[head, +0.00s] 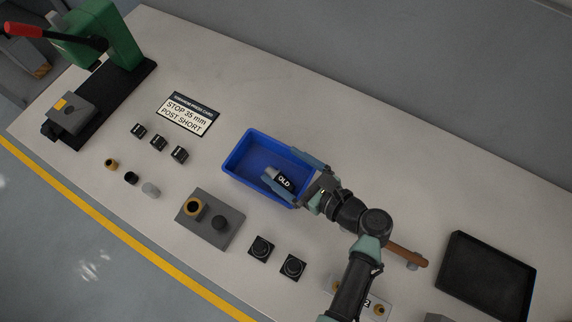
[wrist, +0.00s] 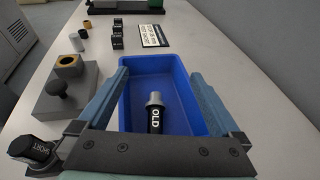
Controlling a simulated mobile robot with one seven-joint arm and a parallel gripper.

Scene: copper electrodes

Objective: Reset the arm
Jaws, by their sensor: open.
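My gripper (head: 297,174) is open over the blue tray, with a blue-grey finger on either side of it in the wrist view (wrist: 158,85). A dark cylinder labelled OLD (head: 284,181), with a grey metal end, is in the blue tray (head: 241,143). In the wrist view the cylinder (wrist: 155,117) appears between the two fingers, apart from both. My arm reaches in from the lower right of the head view.
A grey block with a brass ring (head: 223,232) stands left of the tray. Black blocks (head: 158,142), small cylinders (head: 131,178) and a sign (head: 186,115) lie farther left. A green press (head: 110,35) stands far left. A black tray (head: 485,274) and a wooden-handled tool (head: 407,255) lie right.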

